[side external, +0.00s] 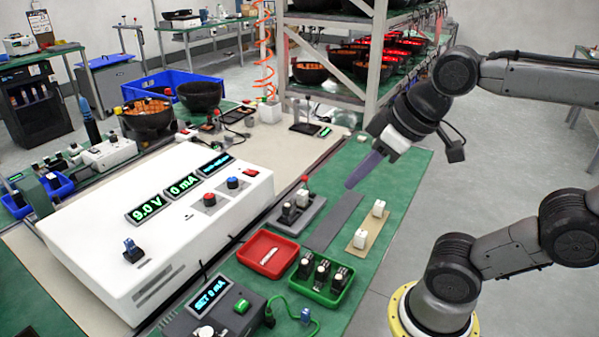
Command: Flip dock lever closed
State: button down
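A dark grey dock (284,227) lies on the green mat, just right of the white power supply. A small dark block with a pale top (290,211) sits on it. A lever with a red knob (305,179) stands roughly upright at the dock's far end. My gripper (350,186) hangs in the air to the right of the lever, its purple fingers pointing down and left. The fingers overlap in this view, so their gap is hidden. Nothing shows in them, and they appear apart from the lever.
The white power supply (95,245) reads 9.0 V and 0 mA. A dark grey strip (333,220) and a tan strip with two white blocks (362,230) lie right of the dock.

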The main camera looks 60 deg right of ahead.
aim_at(307, 186)
jog(key=w+d+r, duration=0.3)
jog(key=w+r, duration=0.3)
jog(key=w, duration=0.5)
jog(key=w+d+f+g, duration=0.2)
jog(key=w+d, duration=0.6)
jog(key=w, duration=0.4)
jog(key=w+d+f+m+g, duration=0.1)
jog(key=w+d+f, duration=0.2)
jog(key=d+f, duration=0.4)
jog(key=w+d+f+m+g, duration=0.1)
jog(key=w+d+f, duration=0.3)
jog(key=d+f, duration=0.4)
notch_tip(307, 186, down, 3)
jog(key=shift+w+r+m+g, duration=0.25)
jog(key=shift+m+g, duration=0.15)
jog(key=shift+g, duration=0.3)
jog(key=f, duration=1)
jog(key=shift+w+d+f, duration=0.15)
jog(key=shift+w+d, duration=0.1)
jog(key=shift+w, duration=0.1)
jog(key=shift+s+a+r, duration=0.1)
jog(key=shift+s+r, duration=0.15)
jog(key=shift+s, duration=0.3)
jog(key=shift+s+a+r, duration=0.1)
jog(key=shift+s+r, duration=0.1)
jog(key=shift+s, duration=0.3)
jog(key=shift+s+r, duration=0.2)
jog(key=shift+s, duration=0.65)
